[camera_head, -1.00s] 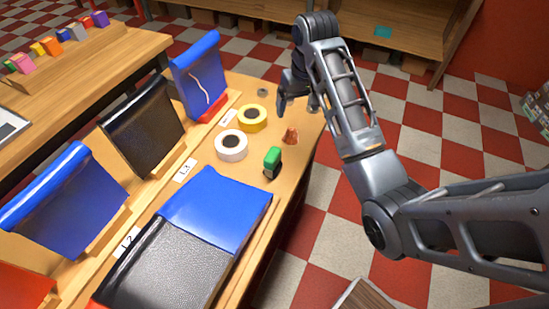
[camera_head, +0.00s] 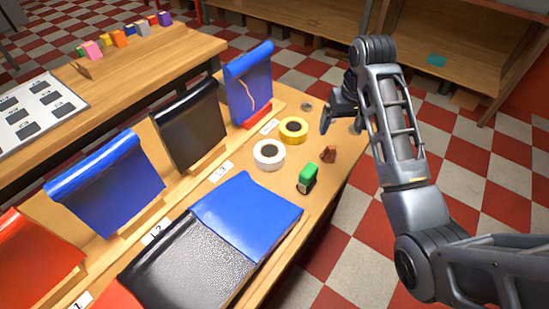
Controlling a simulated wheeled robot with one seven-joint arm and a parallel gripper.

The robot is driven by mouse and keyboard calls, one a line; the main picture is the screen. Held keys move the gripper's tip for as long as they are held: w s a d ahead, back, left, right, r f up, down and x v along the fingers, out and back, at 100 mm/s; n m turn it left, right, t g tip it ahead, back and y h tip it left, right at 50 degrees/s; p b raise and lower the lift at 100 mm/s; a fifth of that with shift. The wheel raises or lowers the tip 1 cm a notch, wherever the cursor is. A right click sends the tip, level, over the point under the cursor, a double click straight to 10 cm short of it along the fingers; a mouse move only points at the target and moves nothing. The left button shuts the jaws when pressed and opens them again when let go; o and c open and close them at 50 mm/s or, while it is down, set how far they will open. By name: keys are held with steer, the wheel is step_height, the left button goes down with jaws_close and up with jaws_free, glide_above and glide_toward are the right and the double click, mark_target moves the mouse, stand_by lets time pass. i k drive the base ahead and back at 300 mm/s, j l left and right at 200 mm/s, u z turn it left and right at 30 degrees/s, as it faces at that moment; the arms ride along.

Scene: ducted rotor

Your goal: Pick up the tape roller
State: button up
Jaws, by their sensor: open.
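No object is plainly identifiable as the tape roller. Candidates on the workbench (camera_head: 345,176) are a small upright green and black object (camera_head: 308,178), a white tape roll (camera_head: 268,154) and a yellow tape roll (camera_head: 293,130), the rolls lying flat and close together. My gripper (camera_head: 343,116) is open over the bench's far right end, right of the yellow roll. Its fingers point down and appear empty. The arm partly hides the bench edge behind the gripper, and something small there is hard to make out.
A small brown lump (camera_head: 329,154) lies beside the green and black object. A small grey ring (camera_head: 306,106) lies left of my gripper. A blue sheet (camera_head: 247,212) and a black sheet (camera_head: 190,262) cover the bench front. Upright panels, including a black one (camera_head: 190,125), line its left side.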

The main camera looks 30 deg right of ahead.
mark_target(307, 180)
steer(key=k+l+u, duration=0.1)
steer(key=u, duration=0.25)
steer(key=k+l+u, duration=0.15)
steer(key=l+u, duration=0.25)
steer(key=k+l+u, duration=0.1)
steer(key=u, duration=0.25)
